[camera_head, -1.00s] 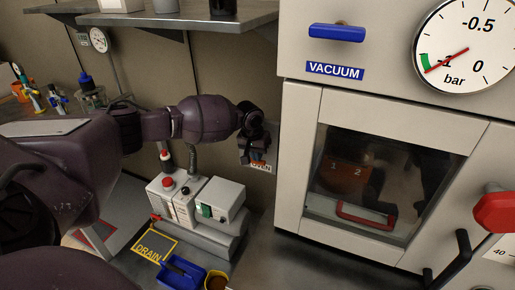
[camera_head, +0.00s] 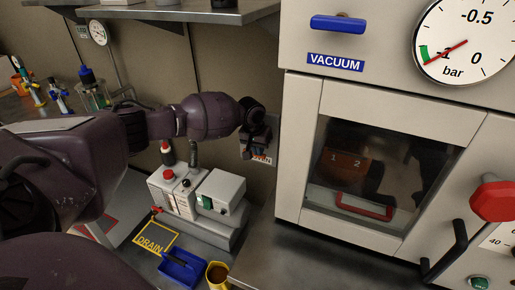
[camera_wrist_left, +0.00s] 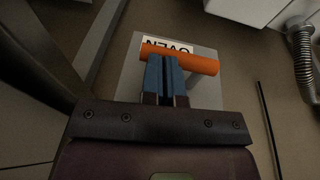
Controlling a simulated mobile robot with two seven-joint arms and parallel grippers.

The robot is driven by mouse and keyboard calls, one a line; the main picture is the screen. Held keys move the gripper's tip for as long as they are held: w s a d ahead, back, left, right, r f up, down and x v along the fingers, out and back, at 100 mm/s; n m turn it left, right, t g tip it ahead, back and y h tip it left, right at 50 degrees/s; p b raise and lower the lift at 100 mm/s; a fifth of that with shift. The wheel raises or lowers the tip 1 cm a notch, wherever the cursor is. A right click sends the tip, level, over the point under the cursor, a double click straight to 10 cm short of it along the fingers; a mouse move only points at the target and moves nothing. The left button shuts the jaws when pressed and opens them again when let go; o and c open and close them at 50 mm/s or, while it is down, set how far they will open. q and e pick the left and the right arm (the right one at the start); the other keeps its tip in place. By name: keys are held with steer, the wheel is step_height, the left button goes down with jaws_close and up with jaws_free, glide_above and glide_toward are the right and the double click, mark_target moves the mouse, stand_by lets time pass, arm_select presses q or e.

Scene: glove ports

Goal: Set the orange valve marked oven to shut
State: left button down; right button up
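The orange valve handle (camera_wrist_left: 200,62) is a bar that lies nearly level across the left wrist view, in front of a grey plate (camera_wrist_left: 130,85) with an OVEN label (camera_wrist_left: 150,44) that reads upside down there. My left gripper (camera_wrist_left: 166,62) has its blue fingers side by side with only a thin gap. The tips overlap the bar's lower edge near its left half; the bar is not between them, and I cannot tell whether they touch it. In the head view my left gripper (camera_head: 258,150) hides most of the valve beside the cabinet. My right gripper is not in view.
The vacuum oven cabinet, with a glass door (camera_head: 375,180) and blue VACUUM handle (camera_head: 338,24), stands just right of my left gripper. A pump unit (camera_head: 200,200), yellow DRAIN frame (camera_head: 155,240), blue tray (camera_head: 183,268) and yellow cup (camera_head: 217,275) lie below.

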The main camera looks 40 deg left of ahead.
arm_select(q)
steer(key=shift+s+d+f, duration=0.1)
steer(key=shift+s+f, duration=0.05)
steer(key=shift+f, duration=0.35)
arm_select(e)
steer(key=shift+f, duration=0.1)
arm_select(q)
steer(key=shift+r, duration=0.25)
steer(key=w+p+v, duration=0.1)
steer(key=p+v, duration=0.5)
steer(key=v, duration=0.8)
steer(key=shift+d+r, duration=0.3)
steer(key=shift+d, duration=0.2)
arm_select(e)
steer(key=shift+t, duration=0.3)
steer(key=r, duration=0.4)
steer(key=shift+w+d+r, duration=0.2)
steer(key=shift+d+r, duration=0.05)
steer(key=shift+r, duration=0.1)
arm_select(q)
steer(key=shift+s, duration=0.15)
